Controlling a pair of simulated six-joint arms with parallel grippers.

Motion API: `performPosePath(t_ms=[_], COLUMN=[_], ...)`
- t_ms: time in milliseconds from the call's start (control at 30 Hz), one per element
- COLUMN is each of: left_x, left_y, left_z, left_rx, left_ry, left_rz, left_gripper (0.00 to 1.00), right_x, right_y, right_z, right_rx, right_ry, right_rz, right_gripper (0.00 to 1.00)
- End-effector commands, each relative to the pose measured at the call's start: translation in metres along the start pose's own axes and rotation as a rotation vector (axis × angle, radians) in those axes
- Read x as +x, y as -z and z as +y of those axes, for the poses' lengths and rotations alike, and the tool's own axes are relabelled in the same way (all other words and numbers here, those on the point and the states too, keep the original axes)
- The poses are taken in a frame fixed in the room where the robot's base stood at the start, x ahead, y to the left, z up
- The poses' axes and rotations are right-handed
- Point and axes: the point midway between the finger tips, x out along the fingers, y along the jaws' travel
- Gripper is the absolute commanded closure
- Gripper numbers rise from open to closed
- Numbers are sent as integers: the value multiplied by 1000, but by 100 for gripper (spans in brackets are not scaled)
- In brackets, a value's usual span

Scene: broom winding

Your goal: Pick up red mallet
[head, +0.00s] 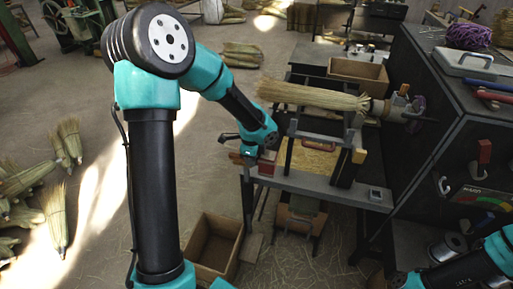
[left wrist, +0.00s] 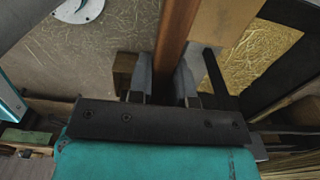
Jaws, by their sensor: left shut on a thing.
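My left gripper (head: 248,157) is at the left front corner of the grey workbench, partly hidden by my own wrist. In the left wrist view my left gripper (left wrist: 165,85) is shut on a reddish-brown wooden handle (left wrist: 176,38) that runs up and away between its fingers. I take this for the red mallet's handle; its head is not clear in that view. In the head view a small red block (head: 266,168) shows beside the gripper at the bench corner. My right gripper is not in view; only part of my right arm shows at the lower right.
A straw broom (head: 315,95) lies across the winding frame above the bench (head: 330,186). An open wooden crate (head: 213,243) stands on the floor below. A dark cabinet (head: 455,110) with tools stands at right. Loose brooms (head: 55,215) lie at left.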

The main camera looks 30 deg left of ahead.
Motion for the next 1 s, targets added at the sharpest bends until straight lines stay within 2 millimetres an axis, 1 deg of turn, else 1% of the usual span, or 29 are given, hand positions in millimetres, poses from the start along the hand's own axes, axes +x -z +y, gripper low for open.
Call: performPosePath(t_ms=[33,100,233,767,800,967,1000], left_x=[-1,0,0,0,0,0,0], left_y=[0,0,0,0,0,0,0], left_z=[8,16,25,27,27,27,27], left_rx=[2,0,1,0,0,0,0], left_ry=[1,0,2,1,1,1,1], left_rz=[0,-1,0,0,0,0,0], left_gripper=[100,100,100,100,85,100,100], right_x=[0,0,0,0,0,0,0], right_y=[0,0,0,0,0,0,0], right_z=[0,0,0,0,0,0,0], right_rx=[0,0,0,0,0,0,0], right_ry=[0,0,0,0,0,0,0], right_rz=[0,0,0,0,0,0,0], right_gripper=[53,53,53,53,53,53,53])
